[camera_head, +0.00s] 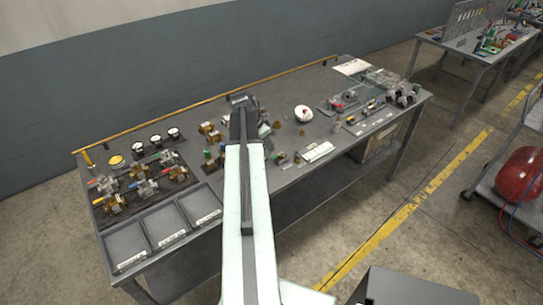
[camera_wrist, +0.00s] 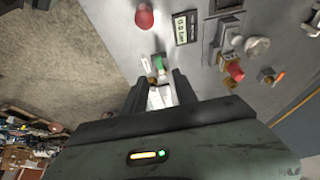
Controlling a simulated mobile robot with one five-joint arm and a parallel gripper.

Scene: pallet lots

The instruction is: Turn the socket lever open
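My gripper (camera_wrist: 160,76) is open in the wrist view, with a clear gap between its two dark fingers. A small green part (camera_wrist: 160,62) with a pale, metallic fitting (camera_wrist: 159,97) lies in line with that gap. Contact between the fingers and these parts cannot be told. I cannot identify for certain which piece is the socket lever. In the head view my gripper (camera_head: 240,105) is over the middle of the grey workbench (camera_head: 285,135), and my arm hides what lies beneath it.
Around my gripper in the wrist view are a red knob (camera_wrist: 144,17), a label plate (camera_wrist: 185,27) and another red part (camera_wrist: 235,72).

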